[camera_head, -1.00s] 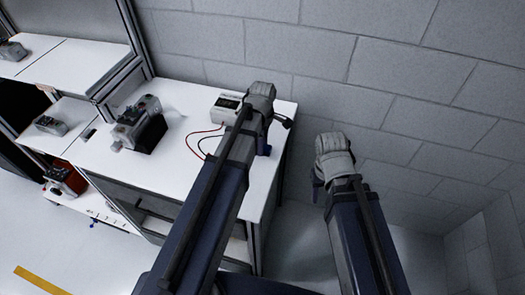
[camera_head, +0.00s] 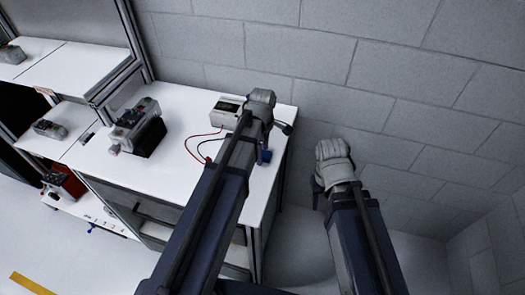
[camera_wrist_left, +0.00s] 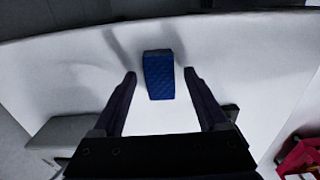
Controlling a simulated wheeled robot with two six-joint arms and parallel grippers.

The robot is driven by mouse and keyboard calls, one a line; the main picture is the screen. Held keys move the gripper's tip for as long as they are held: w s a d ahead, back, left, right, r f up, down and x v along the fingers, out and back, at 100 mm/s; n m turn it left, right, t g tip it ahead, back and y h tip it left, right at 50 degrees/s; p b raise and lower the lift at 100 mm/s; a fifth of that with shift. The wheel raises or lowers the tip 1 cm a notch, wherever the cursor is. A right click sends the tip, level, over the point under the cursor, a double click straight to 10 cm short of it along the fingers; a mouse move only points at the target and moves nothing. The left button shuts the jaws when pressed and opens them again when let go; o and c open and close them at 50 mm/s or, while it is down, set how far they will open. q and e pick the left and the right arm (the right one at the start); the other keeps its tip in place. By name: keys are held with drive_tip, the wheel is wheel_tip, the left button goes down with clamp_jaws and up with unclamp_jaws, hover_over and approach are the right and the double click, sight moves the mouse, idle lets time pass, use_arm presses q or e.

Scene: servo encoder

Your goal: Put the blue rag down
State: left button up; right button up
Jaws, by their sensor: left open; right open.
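The blue rag (camera_wrist_left: 159,75) is a small, quilted-looking block on the white table top in the left wrist view. In the head view a bit of it (camera_head: 265,156) shows beside my left wrist, near the table's right end. My left gripper (camera_wrist_left: 160,74) is open, with one finger on each side of the rag and a gap at both sides. In the head view its fingers are mostly hidden behind the arm. My right gripper (camera_head: 318,192) is open, off the table's right side near the wall, with only part of it showing.
The white table (camera_head: 190,105) holds a white meter box (camera_head: 226,108) with red and black leads close to my left arm. A grey and black motor unit (camera_head: 138,128) stands further left. The block wall (camera_head: 400,80) rises close behind and to the right.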

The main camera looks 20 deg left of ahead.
use_arm(q)
drive_tip(key=shift+r, duration=0.2)
wheel_tip(320, 180, up, 12)
drive_tip(key=p, duration=1.2)
drive_tip(key=s+d+m, duration=0.5)
drive_tip(key=s+m, duration=0.2)
drive_tip(key=m, duration=0.3)
drive_tip(key=s+d+m+y, duration=0.1)
drive_tip(key=s+d+m, duration=0.4)
drive_tip(key=m, duration=0.6)
drive_tip(key=shift+s+d, duration=0.2)
drive_tip(key=shift+s, duration=0.95)
